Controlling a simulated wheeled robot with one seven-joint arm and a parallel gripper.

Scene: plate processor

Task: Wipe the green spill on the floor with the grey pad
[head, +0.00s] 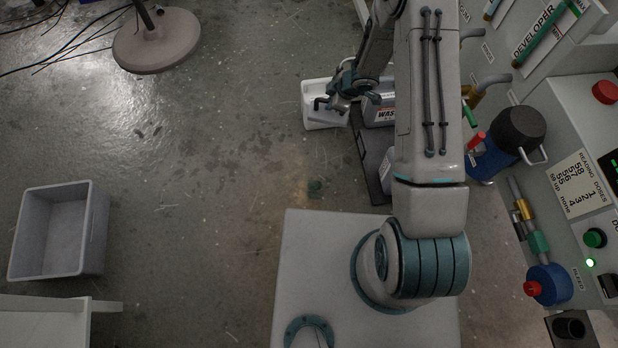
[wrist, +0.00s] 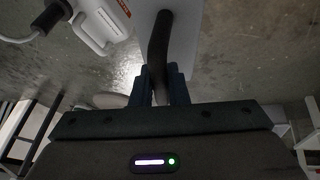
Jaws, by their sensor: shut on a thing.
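The grey pad (head: 312,118) is a pale block with a dark curved handle, in the upper middle of the head view. My gripper (head: 334,100) is over it, with its fingers shut on the handle. In the wrist view the fingers (wrist: 160,80) are closed around the dark handle, with the pad's pale flat face (wrist: 185,50) beyond them. I cannot tell whether the pad touches the floor. The green spill (head: 315,185) is a small dark green patch on the floor, below the pad in the head view and apart from it.
A container with a printed label (head: 380,115) stands close right of the pad, by a dark tray (head: 372,165). A grey bin (head: 60,232) and a round stand base (head: 156,42) are at left. The machine (head: 585,150) lines the right side. Floor left of the spill is clear.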

